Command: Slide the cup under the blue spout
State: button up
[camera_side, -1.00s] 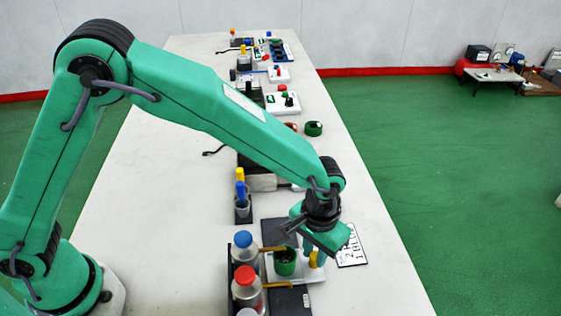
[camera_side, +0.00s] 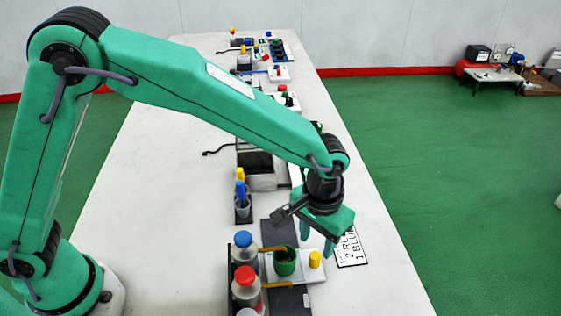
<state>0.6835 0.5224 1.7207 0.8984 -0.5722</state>
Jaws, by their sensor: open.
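A yellow knob (camera_side: 315,259) stands on the plate right of the cup, below the fingertips.
A red-capped bottle (camera_side: 246,283) with its own spout (camera_side: 277,284) stands nearer. A card (camera_side: 350,248) with lettering lies right of my gripper. A holder with blue and yellow pens (camera_side: 243,205) stands behind the bottles. The table's left side is clear.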

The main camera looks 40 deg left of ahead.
jog(key=shift+r, duration=1.8)
jog(key=s+a+r+t+h, duration=0.1)
jog(key=s+a+r, duration=0.1)
jog(key=a+r, duration=0.55)
jog(key=s+a+r+t, duration=0.15)
jog(key=a+r, duration=0.35)
jog(key=a, duration=0.6)
jog(key=s+a+n+t+y, duration=0.1)
jog(key=s+a+t, duration=0.2)
jog(key=s+a, duration=0.8)
jog(key=shift+a+r, duration=0.35)
jog(key=shift+r, duration=0.05)
